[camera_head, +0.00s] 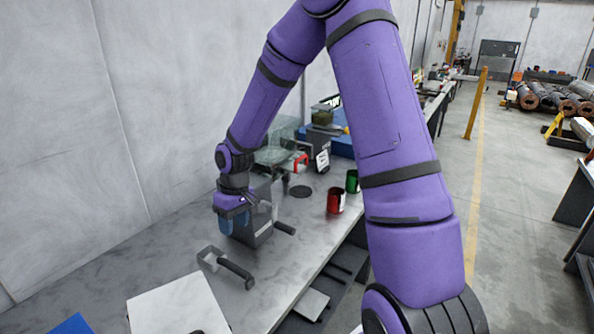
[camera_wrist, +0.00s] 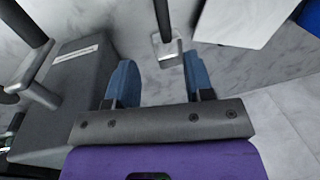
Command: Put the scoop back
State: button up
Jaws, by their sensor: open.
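What looks like the scoop, a grey metal piece with a black handle (camera_head: 238,273), lies on the grey table in front of my gripper. In the wrist view the metal piece (camera_wrist: 168,47) shows just beyond the fingertips, with its dark handle running up out of the frame. My gripper (camera_head: 232,221) points down with blue fingertips, beside a dark grey box. In the wrist view my gripper (camera_wrist: 160,80) has its two fingers apart with nothing between them. The gap between fingertips and handle is hard to judge.
The dark grey box (camera_wrist: 60,100) with black handles stands close on the left of the fingers. A red container (camera_head: 335,201) and a green one (camera_head: 352,181) stand near the table edge. A clear bin (camera_head: 277,152) is behind. A white board (camera_head: 178,306) lies in front.

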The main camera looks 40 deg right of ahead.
jog(key=s+d+r+m+t+h, duration=0.1)
jog(key=s+r, duration=0.4)
jog(key=r, duration=0.5)
jog(key=s+d+r+m+t+h, duration=0.1)
jog(key=s+r+h, duration=0.1)
jog(key=s+r, duration=0.5)
jog(key=s+r+t, duration=0.2)
jog(key=s+r, duration=0.3)
jog(key=s, duration=0.2)
jog(key=s+d+r+m+t+y, duration=0.1)
jog(key=s+r, duration=0.5)
jog(key=s, duration=0.2)
jog(key=shift+s+r+m+t, duration=0.15)
jog(key=shift+s+m+t, duration=0.15)
jog(key=shift+t, duration=0.1)
